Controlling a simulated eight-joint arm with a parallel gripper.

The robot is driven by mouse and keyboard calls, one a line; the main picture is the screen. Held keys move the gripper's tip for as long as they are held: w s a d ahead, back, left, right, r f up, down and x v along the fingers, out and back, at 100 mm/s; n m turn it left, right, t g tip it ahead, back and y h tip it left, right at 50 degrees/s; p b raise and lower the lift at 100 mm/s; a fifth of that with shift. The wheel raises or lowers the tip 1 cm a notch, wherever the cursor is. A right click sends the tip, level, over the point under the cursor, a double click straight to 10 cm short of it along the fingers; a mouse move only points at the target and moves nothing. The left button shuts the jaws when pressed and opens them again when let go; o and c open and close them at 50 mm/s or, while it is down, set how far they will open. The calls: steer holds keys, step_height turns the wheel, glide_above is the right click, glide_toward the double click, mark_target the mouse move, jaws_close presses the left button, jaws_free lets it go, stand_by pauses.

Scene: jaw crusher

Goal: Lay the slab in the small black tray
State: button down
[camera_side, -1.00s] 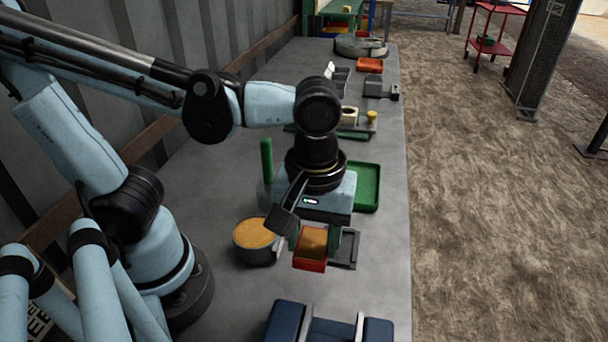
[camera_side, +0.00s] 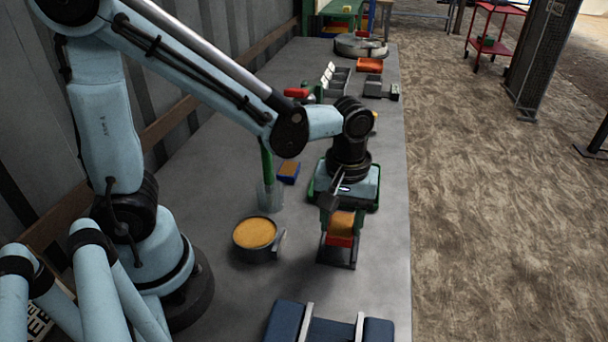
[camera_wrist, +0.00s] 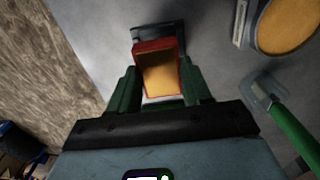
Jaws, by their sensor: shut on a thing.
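My gripper (camera_side: 343,213) is shut on the slab (camera_side: 341,224), a red-edged block with a tan face, held between its two green fingers. The slab also shows in the wrist view (camera_wrist: 160,74), between the fingertips (camera_wrist: 159,88). The small black tray (camera_side: 335,262) lies on the bench under and just in front of the slab in the side view. In the wrist view, part of the tray (camera_wrist: 142,33) shows past the slab's red end. The slab hides much of the tray, and I cannot tell whether they touch.
A round pan (camera_side: 255,234) of tan material stands left of the tray. A green-handled scraper (camera_side: 268,185) and a blue box (camera_side: 288,172) are behind it. A green tray (camera_side: 373,199) lies under my wrist. Dark blue blocks (camera_side: 330,325) stand at the front.

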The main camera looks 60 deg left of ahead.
mark_target(341, 233)
steer(key=shift+w+a+f, duration=0.35)
steer(key=shift+w+a, duration=0.05)
steer(key=shift+f, duration=2.05)
steer(key=shift+f, duration=0.25)
